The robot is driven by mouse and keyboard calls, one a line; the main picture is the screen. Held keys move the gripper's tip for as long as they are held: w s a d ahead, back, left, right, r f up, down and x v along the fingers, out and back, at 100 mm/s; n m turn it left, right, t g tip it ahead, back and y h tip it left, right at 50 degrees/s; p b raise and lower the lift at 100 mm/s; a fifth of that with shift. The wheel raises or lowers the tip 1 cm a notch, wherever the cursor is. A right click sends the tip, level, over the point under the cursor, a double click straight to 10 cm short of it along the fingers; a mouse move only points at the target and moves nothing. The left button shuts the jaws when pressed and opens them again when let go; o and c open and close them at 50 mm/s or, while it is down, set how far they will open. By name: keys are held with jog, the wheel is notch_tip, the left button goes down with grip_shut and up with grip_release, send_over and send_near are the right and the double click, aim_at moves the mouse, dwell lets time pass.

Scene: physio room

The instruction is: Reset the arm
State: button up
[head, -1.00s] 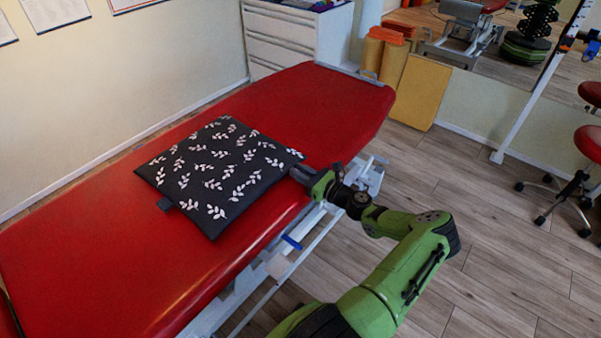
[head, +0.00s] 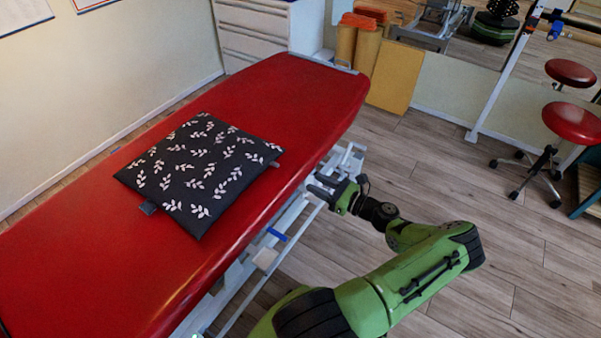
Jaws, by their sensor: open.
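My green arm reaches in from the bottom of the head view. My gripper (head: 322,188) is open and empty, just off the right edge of the red treatment table (head: 290,95). A dark cushion with white leaf prints (head: 200,172) lies flat on the table, to the left of my gripper and apart from it.
White drawers (head: 250,35) stand behind the table's far end. Yellow and orange rolls and blocks (head: 395,77) lean by the mirror wall. Red stools (head: 572,122) stand at the right. The wooden floor (head: 480,225) right of the table is open.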

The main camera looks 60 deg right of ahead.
jog(key=shift+s, duration=0.8)
